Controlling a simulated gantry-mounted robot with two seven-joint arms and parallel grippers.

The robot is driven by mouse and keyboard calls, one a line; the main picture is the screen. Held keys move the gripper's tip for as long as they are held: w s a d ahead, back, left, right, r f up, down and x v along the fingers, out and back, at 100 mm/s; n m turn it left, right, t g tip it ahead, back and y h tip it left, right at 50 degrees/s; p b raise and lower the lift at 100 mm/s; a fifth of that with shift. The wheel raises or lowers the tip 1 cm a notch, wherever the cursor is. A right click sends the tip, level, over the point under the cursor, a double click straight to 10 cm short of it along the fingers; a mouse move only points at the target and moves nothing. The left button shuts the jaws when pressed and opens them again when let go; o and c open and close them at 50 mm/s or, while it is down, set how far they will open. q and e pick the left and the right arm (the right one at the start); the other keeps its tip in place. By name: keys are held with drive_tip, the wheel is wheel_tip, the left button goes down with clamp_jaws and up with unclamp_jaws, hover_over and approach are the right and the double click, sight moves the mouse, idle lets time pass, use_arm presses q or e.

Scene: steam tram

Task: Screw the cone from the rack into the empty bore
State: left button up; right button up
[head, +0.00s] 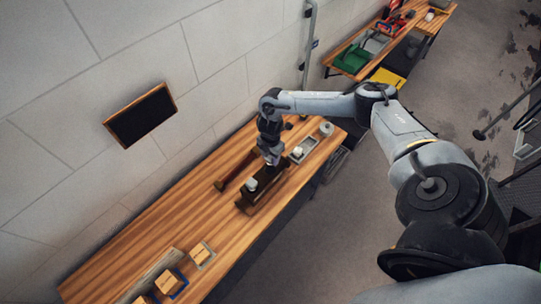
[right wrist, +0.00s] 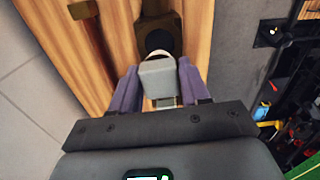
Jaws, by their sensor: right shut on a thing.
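My right gripper (head: 271,160) is over the wooden bench and shut on a pale grey cone (right wrist: 158,76). In the right wrist view the purple-grey fingers of this gripper (right wrist: 157,85) stand on both sides of the cone. A dark brown block (head: 261,196) lies on the bench below the gripper, with one pale cone (head: 251,184) on its near end. In the right wrist view a dark round bore (right wrist: 158,40) shows in the block just beyond the held cone, which partly covers the block. Whether cone and bore touch I cannot tell. My left gripper is out of view.
A grey rack (head: 307,147) with a pale piece on it stands right of the gripper, near a grey cylinder (head: 327,129). A brown rod-like tool (head: 233,172) lies left of the block. Small boxes (head: 201,253) stand at the bench's near end. The bench middle is clear.

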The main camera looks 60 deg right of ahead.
drive_tip(key=shift+f+b, duration=1.35)
drive_tip(key=shift+f, duration=0.25)
drive_tip(key=shift+f+b, duration=0.7)
drive_tip(key=shift+f, duration=0.4)
drive_tip(key=shift+r+m+p, duration=0.1)
drive_tip(key=shift+m+p, duration=0.3)
drive_tip(key=shift+p, duration=0.1)
drive_tip(key=shift+m+p, duration=1.05)
drive_tip(key=shift+m, duration=0.05)
drive_tip(key=shift+m+p, duration=0.35)
drive_tip(key=shift+m, duration=0.15)
